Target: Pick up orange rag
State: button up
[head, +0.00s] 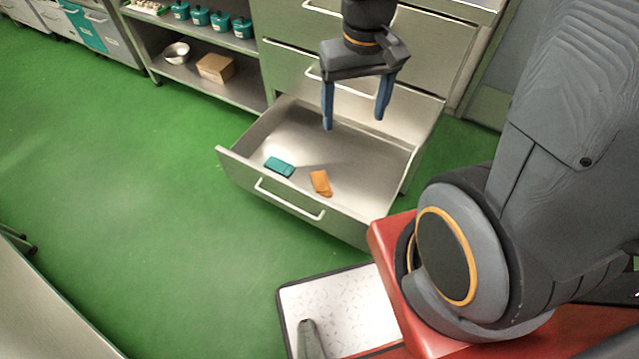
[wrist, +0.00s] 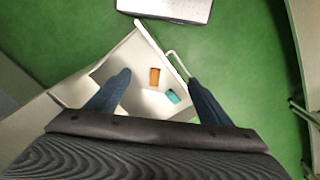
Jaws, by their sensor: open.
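The orange rag (head: 320,183) is a small folded piece lying flat on the floor of an open metal drawer (head: 335,150), near its front wall. In the wrist view the orange rag (wrist: 155,77) shows between my two fingers, farther off. A teal folded piece (head: 279,167) lies to its left in the head view; in the wrist view the teal piece (wrist: 173,96) is just below and right of it. My gripper (head: 354,122) points down above the back part of the drawer. Its blue fingers are apart, with nothing between them, well clear of the rag.
The drawer's front wall with its bar handle (head: 290,203) faces the open green floor (head: 130,200). Shelves with teal pots (head: 200,16), a metal bowl (head: 176,53) and a cardboard box (head: 215,68) stand at left. A white speckled tray (head: 340,312) is at the bottom.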

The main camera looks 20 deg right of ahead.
jog(key=w+f+b, duration=0.5)
jog(key=f+b, duration=0.1)
jog(key=f, duration=0.3)
jog(key=w+f+b, duration=0.4)
jog(key=f+b, duration=0.1)
jog(key=f, duration=0.4)
jog(key=w+f+b, duration=0.5)
jog(key=f+b, duration=0.1)
jog(key=f, duration=0.3)
jog(key=b, duration=1.4)
send_near(321, 183)
jog(key=shift+s+a+f, duration=0.15)
jog(key=shift+s+f, duration=0.05)
jog(key=shift+w+d+f+b, duration=0.15)
jog(key=shift+f+b, duration=1)
jog(key=shift+f, duration=0.9)
jog(key=shift+w+d+f+b, duration=0.1)
jog(key=shift+f+b, duration=1.05)
jog(key=shift+f, duration=0.85)
jog(key=shift+r, duration=0.1)
jog(key=c, duration=1.2)
